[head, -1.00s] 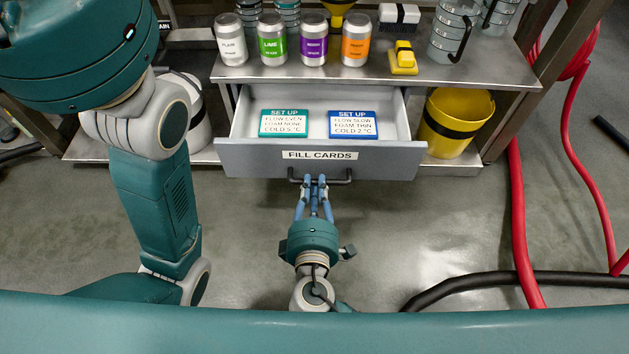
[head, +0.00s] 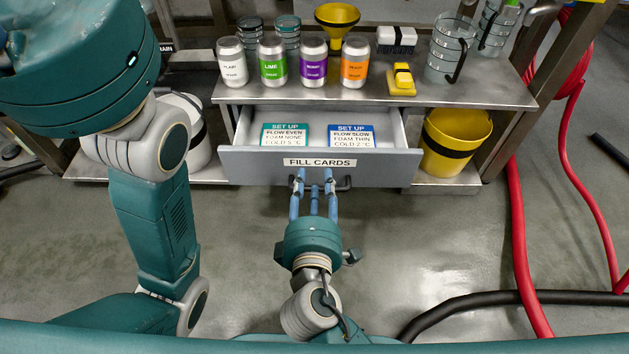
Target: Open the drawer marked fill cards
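The drawer marked FILL CARDS (head: 255,166) stands pulled out below the steel bench top, its inside showing. In it lie a green SET UP card (head: 285,135) and a blue SET UP card (head: 351,135); the front panel covers their lower edges. A dark bar handle (head: 343,183) is on the front, below the label. My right gripper (head: 314,180) is at the handle, its blue fingers spread apart to either side of the handle's middle-left part. Whether they touch the bar is unclear. My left arm is at the left; its gripper is out of view.
On the bench top (head: 470,95) stand several labelled cans, a yellow funnel (head: 337,14), a brush (head: 396,38), a yellow block (head: 402,80) and clear jugs. A yellow bucket (head: 470,128) is right of the drawer. Red and black hoses cross the floor at right.

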